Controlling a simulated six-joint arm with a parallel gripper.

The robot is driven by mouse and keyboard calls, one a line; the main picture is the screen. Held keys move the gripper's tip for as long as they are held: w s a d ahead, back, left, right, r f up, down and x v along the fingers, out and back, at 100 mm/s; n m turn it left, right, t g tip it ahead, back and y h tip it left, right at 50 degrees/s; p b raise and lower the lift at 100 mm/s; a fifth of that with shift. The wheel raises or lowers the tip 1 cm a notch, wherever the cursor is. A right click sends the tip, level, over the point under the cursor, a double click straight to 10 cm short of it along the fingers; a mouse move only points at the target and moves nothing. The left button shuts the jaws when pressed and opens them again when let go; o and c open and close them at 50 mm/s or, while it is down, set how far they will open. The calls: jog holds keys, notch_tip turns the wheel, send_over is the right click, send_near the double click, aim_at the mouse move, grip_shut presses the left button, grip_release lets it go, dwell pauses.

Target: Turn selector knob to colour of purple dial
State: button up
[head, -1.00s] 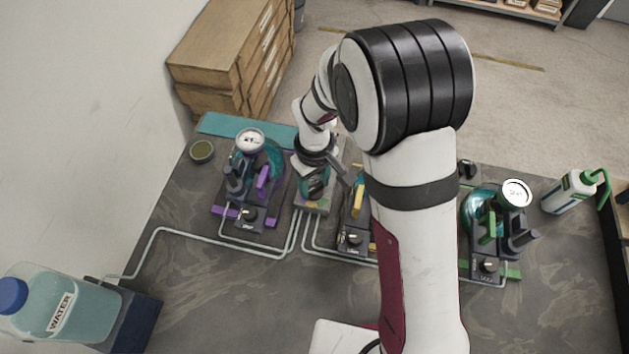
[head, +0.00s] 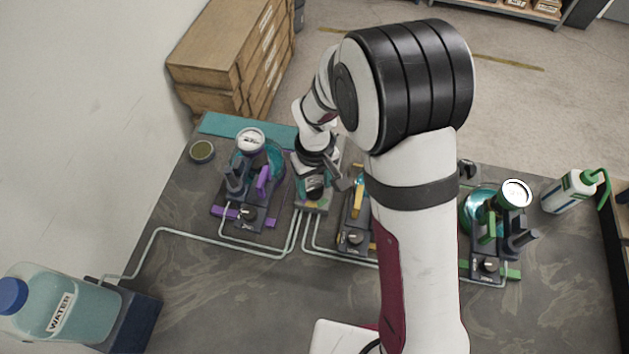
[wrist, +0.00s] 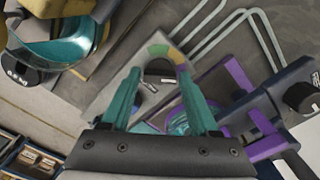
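The selector is a grey block (head: 312,205) between the purple and yellow stations. In the wrist view its round face (wrist: 157,52) has green and orange sectors around a dark knob (wrist: 160,69). My gripper (wrist: 160,70) has teal fingers, set apart on either side of the knob; I cannot tell whether they touch it. From the head camera my gripper (head: 314,185) is over the selector and hides most of it. The purple station has a white-faced dial (head: 250,139) and a purple lever (head: 263,181); its purple parts (wrist: 240,75) show right of my fingers.
The yellow station (head: 357,200) stands close on the right, partly behind my arm. The green station (head: 488,230) and a green-capped bottle (head: 570,192) are further right. Pale tubes (head: 200,238) cross the table.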

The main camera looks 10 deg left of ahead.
aim_at(315, 187)
jog(key=shift+o, duration=1.2)
notch_tip(315, 187, up, 16)
jog(key=shift+f, duration=0.1)
jog(key=s+d+r+m, duration=0.3)
jog(key=s+d+m, duration=0.35)
jog(key=d, duration=0.35)
jog(key=s+d+m+y, duration=0.1)
jog(key=s+d+m, duration=0.1)
jog(key=s, duration=0.4)
jog(key=s+d+f+m, duration=0.1)
jog(key=s+d+m, duration=0.2)
jog(key=s+m, duration=0.2)
jog(key=shift+s+f+y, duration=0.25)
jog(key=shift+s+y, duration=0.15)
jog(key=shift+s, duration=0.5)
